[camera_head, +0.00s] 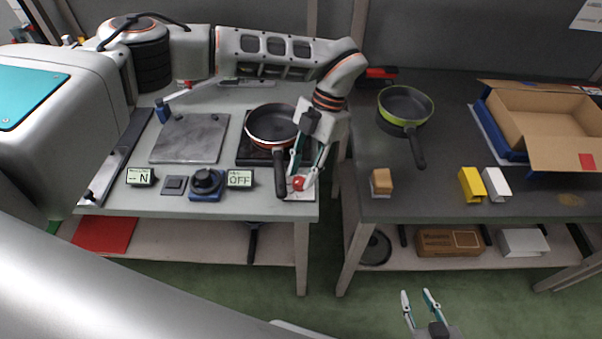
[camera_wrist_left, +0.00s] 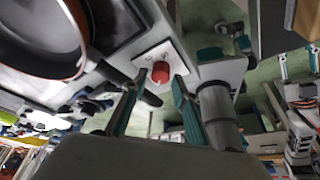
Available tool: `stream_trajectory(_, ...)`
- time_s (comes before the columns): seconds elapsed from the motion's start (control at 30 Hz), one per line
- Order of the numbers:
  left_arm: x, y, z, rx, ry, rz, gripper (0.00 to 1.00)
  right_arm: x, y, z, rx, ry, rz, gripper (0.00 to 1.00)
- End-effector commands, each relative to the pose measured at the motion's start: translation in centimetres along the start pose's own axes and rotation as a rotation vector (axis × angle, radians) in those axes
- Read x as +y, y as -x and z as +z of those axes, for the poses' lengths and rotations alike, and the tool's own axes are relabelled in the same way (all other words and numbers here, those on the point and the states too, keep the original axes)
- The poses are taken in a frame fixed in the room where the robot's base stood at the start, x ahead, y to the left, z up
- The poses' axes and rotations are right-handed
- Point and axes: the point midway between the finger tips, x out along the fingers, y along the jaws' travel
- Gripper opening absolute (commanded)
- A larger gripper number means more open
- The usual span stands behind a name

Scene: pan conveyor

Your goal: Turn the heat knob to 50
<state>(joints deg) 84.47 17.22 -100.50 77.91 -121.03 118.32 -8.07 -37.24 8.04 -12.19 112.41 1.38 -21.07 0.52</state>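A round red knob (camera_head: 298,183) on a white plate (camera_head: 305,194) is at the table's front right corner; the knob also shows in the left wrist view (camera_wrist_left: 160,72). My left gripper (camera_head: 306,172) is open just above the red knob. In the left wrist view its fingers (camera_wrist_left: 153,88) are apart, with the knob between them; I cannot tell whether they touch it. A display reading OFF (camera_head: 240,178) stands left of the knob. A black dial on a blue base (camera_head: 206,183) is further left. My right gripper (camera_head: 422,297) is open and empty, low in front of the tables.
An orange-rimmed pan (camera_head: 272,125) sits on a black hot plate (camera_head: 246,152), its handle close to my left gripper. A green pan (camera_head: 405,105), small blocks (camera_head: 381,182) and a cardboard box (camera_head: 540,115) are on the right table. A gap separates the two tables.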

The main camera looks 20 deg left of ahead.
Motion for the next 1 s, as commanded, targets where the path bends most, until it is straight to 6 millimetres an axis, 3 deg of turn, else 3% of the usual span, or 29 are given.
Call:
stream_trajectory(0.17, -0.02, -1.27, -0.04, 0.0, -0.001, -0.001, 0.29, 0.01, 0.06, -0.12, 0.0, 0.0, 0.0, 0.3)
stream_trajectory(0.43, -0.03, -1.45, -0.01, -0.001, -0.001, -0.001, 0.29, 0.01, 0.05, -0.12, 0.0, 0.0, 0.0, 0.3)
stream_trajectory(0.47, -0.03, -1.45, -0.01, -0.001, -0.001, -0.001, 0.26, 0.01, 0.05, -0.12, 0.0, 0.0, 0.0, 0.3)
stream_trajectory(0.57, -0.03, -1.44, -0.01, -0.001, -0.001, -0.001, 0.0, 0.01, 0.04, -0.13, 0.001, 0.0, 0.0, 0.3)
stream_trajectory(1.0, -0.11, -1.25, -0.03, -0.001, -0.056, 0.023, 0.0, 0.08, 0.18, -0.51, 0.003, -0.001, 0.001, 0.3)
